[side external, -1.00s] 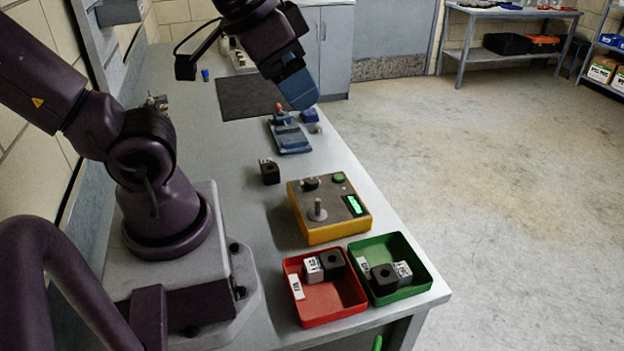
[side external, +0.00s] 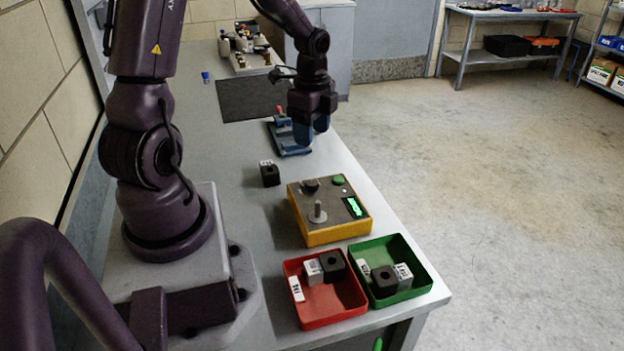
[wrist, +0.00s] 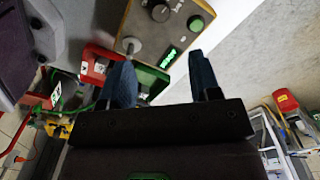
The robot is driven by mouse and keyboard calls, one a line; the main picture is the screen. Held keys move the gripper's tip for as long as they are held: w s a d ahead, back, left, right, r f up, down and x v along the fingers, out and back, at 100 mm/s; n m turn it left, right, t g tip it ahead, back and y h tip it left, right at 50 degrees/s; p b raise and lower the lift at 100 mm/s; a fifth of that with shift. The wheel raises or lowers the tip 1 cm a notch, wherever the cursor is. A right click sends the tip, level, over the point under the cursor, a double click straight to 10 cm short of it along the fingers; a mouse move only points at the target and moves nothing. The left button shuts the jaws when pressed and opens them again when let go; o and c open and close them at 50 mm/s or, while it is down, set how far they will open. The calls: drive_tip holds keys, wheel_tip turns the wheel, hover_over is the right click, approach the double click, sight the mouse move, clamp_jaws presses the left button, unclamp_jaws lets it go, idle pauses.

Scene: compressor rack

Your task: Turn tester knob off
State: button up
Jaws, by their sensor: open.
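The tester (side external: 330,234) is a yellow box with a grey top on the bench. Its top carries a black knob (side external: 311,185), a green button (side external: 338,180), a metal post (side external: 317,211) and a lit green display (side external: 355,207). In the wrist view the tester (wrist: 140,25) is at the top, with the black knob (wrist: 160,12) near the upper edge and the green button (wrist: 196,23) beside it. My gripper (side external: 311,140) is open and empty, pointing down above the bench behind the tester, apart from it. Its blue fingers also show in the wrist view (wrist: 163,82).
A red bin (side external: 335,316) and a green bin (side external: 415,288) hold black and white blocks in front of the tester. A loose dark block (side external: 269,174) stands to its left. The right side is open floor.

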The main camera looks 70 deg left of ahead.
sight(312, 182)
drive_tip(key=shift+m, duration=0.6)
wheel_tip(312, 182, down, 13)
drive_tip(key=c, duration=0.9)
